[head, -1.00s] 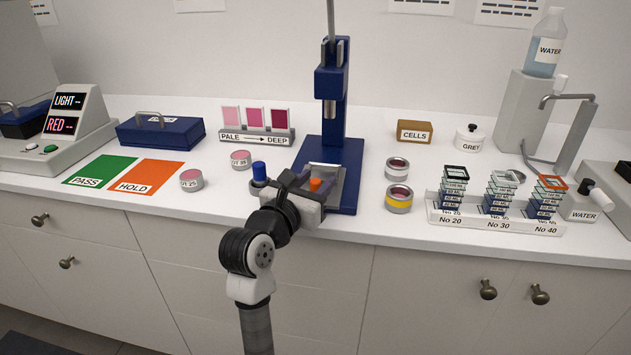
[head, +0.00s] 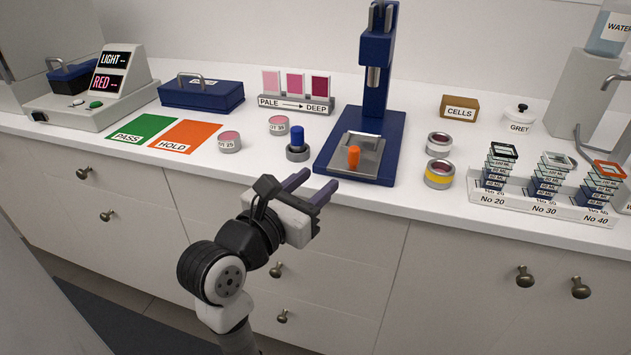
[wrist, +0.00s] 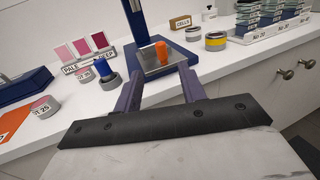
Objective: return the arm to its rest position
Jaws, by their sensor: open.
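My gripper (head: 308,186) is open and empty in the head view. It is in front of the counter's front edge, with its two fingers pointing toward the blue press (head: 376,95). In the wrist view both fingers of my gripper (wrist: 160,93) are spread apart with nothing between them. The press's grey plate (head: 366,168) carries an upright orange peg (head: 353,157), apart from my fingers. A blue-topped piece in a dark round base (head: 298,154) stands on the counter left of the press.
Two pink-topped jars (head: 230,143) (head: 279,126) stand left of the press. Two more jars (head: 439,174) stand right of it, near a rack of sieves (head: 540,207). Drawer fronts with knobs (head: 276,270) are below the counter edge. Space in front of the cabinets is free.

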